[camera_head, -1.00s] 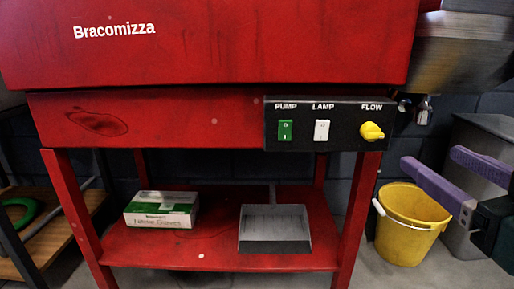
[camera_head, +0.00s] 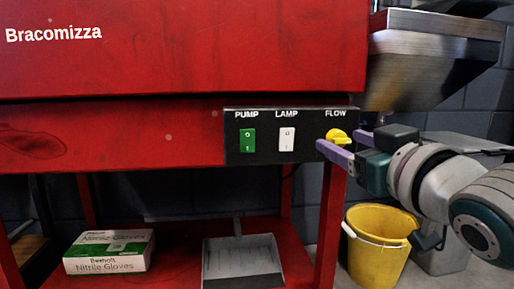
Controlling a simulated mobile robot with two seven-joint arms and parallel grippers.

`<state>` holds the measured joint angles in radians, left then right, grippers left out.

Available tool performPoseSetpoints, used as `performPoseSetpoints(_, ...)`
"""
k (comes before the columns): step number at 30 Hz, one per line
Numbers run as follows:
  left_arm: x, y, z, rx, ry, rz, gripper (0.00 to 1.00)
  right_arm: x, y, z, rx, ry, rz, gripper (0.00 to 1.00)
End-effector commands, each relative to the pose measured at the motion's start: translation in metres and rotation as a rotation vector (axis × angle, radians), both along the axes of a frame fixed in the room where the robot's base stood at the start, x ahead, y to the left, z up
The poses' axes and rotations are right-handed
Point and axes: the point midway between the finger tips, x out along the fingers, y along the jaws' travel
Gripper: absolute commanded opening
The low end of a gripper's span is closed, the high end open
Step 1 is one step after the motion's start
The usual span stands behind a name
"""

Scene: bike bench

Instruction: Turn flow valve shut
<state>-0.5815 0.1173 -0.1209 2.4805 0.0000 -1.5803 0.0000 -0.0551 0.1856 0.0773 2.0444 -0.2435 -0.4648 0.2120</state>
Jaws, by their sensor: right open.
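The yellow flow valve knob (camera_head: 337,135) is on the right end of the black control panel (camera_head: 311,147), under the white word FLOW. My right gripper (camera_head: 340,140) comes in from the right with its purple fingers apart. One finger shows just below the knob, and the other shows to the knob's right, partly behind it. I cannot tell whether either finger touches the knob. My left gripper is out of view.
The panel also holds a green PUMP switch (camera_head: 247,141) and a white LAMP switch (camera_head: 286,139). A metal basin (camera_head: 432,60) overhangs my right arm. A yellow bucket (camera_head: 377,262) stands below. A glove box (camera_head: 108,252) and a dustpan (camera_head: 241,262) are on the red lower shelf.

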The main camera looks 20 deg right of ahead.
Motion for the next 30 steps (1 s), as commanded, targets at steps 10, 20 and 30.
performPoseSetpoints(10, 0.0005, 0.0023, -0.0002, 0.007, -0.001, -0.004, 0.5, 0.0013, -0.0002, 0.0002, 0.0, 0.001, 0.0, 0.58)
performPoseSetpoints(20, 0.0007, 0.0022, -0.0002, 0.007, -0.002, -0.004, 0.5, 0.0011, -0.0003, 0.0002, 0.0, 0.001, 0.0, 0.21)
performPoseSetpoints(30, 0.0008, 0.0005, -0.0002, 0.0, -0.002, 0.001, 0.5, 0.0011, -0.0003, 0.0002, 0.0, 0.0, 0.0, 0.0)
